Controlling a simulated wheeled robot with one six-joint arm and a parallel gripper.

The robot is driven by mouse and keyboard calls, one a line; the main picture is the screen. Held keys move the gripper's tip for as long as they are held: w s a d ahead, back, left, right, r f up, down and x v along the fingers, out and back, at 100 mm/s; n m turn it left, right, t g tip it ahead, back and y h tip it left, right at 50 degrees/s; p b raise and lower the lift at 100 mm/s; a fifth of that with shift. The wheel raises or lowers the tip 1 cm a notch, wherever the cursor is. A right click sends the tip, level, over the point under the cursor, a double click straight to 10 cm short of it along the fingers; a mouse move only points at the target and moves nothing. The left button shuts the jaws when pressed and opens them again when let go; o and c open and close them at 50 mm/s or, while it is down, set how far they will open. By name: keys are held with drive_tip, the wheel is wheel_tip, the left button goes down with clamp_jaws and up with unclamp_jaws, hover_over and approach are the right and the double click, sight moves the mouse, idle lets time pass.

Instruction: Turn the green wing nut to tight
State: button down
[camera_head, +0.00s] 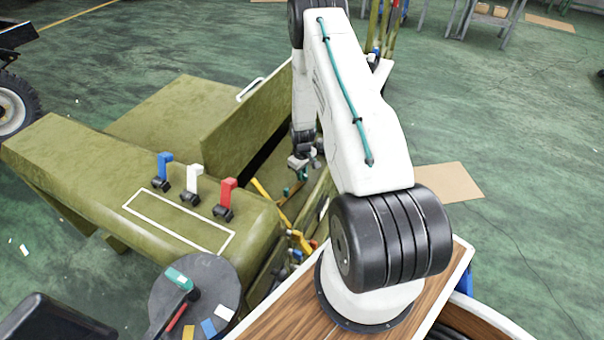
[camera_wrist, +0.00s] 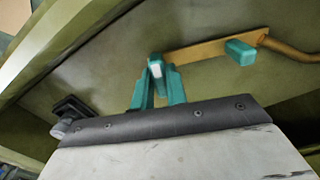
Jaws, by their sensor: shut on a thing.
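In the wrist view my gripper (camera_wrist: 157,80) has two teal fingers close together, rising from a dark bar. They are shut on a small teal-green piece with a pale face, which I take to be the green wing nut (camera_wrist: 154,60). It is at the left end of a flat brass-coloured strip (camera_wrist: 205,45). The fingers hide much of it, and its turn position cannot be told. In the head view my gripper (camera_head: 303,166) reaches down beside the olive machine (camera_head: 200,120), and the nut cannot be made out clearly.
A teal block (camera_wrist: 240,51) sits near the strip's right end, by a brown pipe (camera_wrist: 290,48). A dark fitting (camera_wrist: 72,110) is at left. Blue (camera_head: 164,168), white (camera_head: 194,178) and red (camera_head: 227,195) levers stand on the machine. A round dial (camera_head: 215,285) is in front.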

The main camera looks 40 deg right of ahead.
drive_tip(key=m, duration=1.2)
drive_tip(key=shift+m, duration=0.3)
idle(0.4)
drive_tip(key=c, duration=1.4)
unclamp_jaws()
wheel_tip(320, 180, up, 8)
drive_tip(key=shift+f, duration=0.1)
